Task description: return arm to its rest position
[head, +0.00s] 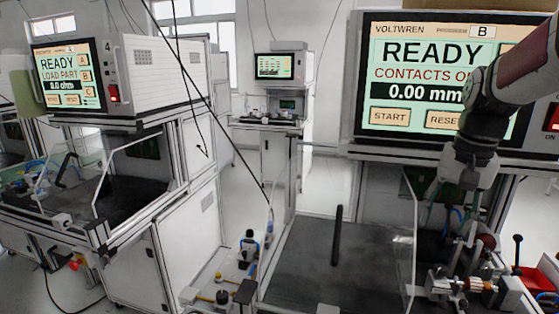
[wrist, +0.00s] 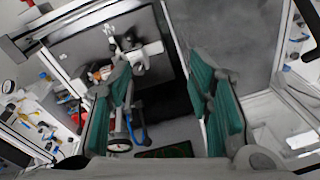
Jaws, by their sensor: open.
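My arm (head: 500,95) reaches in from the upper right of the head view, in front of the right tester screen, and bends downward. My gripper (head: 452,212) hangs at its end, below the screen and above the fixture on the right bench. In the wrist view my gripper (wrist: 163,105) shows two green-padded fingers spread wide apart. Nothing is between the pads; the bench and floor show through the gap. The gripper is open and empty. Part of the screen's right side is hidden behind my arm.
The right tester screen (head: 410,85) reads READY and 0.00 mm. Another tester (head: 68,75) stands left. Floor shows between the stations.

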